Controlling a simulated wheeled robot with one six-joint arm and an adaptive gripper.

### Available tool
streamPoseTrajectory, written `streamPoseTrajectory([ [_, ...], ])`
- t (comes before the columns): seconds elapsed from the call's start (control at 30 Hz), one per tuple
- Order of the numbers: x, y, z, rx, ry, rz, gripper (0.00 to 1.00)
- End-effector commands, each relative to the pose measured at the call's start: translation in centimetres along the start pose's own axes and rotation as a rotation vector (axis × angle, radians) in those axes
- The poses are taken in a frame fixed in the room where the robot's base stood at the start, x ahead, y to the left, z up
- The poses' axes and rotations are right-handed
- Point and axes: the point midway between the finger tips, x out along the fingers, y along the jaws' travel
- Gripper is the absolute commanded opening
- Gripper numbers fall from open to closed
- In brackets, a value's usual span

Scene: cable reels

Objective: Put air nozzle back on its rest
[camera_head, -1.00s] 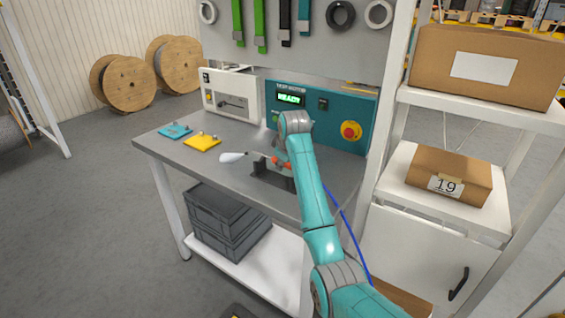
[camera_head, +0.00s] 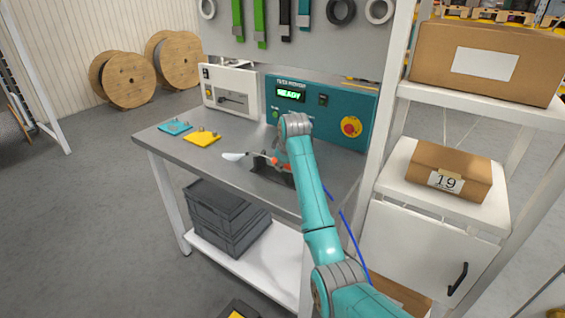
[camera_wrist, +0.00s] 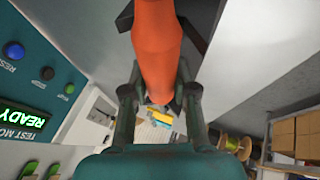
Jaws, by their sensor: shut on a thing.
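The orange air nozzle (camera_wrist: 156,50) is between my gripper's fingers in the wrist view and runs up out of the top of that frame. My gripper (camera_wrist: 158,85) is shut on it. In the head view only small orange parts (camera_head: 274,160) show beside my wrist, above the grey bench. A dark stand (camera_head: 284,179), perhaps the rest, is just below and partly hidden by my arm. Whether the nozzle touches it, I cannot tell. A pale pointed shape (camera_head: 235,156) sticks out to the left of the orange parts.
The teal test panel (camera_head: 357,110) reads READY behind my gripper, with a white box (camera_head: 239,82) left of it. Yellow (camera_head: 202,138) and blue (camera_head: 175,127) plates lie on the bench (camera_head: 165,145). A white shelf rack (camera_head: 390,120) stands close on the right.

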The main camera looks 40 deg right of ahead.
Motion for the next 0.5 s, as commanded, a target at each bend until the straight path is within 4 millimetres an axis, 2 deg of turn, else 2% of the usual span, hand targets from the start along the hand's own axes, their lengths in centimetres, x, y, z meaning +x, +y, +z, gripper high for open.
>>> streamPoseTrajectory([
  [0.27,-0.04,0.03,-0.03,0.0,0.001,0.001,0.0],
  [0.3,-0.04,0.03,-0.03,0.0,0.001,0.001,0.35],
  [0.4,-0.04,0.03,-0.03,0.0,0.001,0.001,0.57],
  [0.5,-0.04,0.03,-0.03,0.0,0.0,0.0,0.57],
])
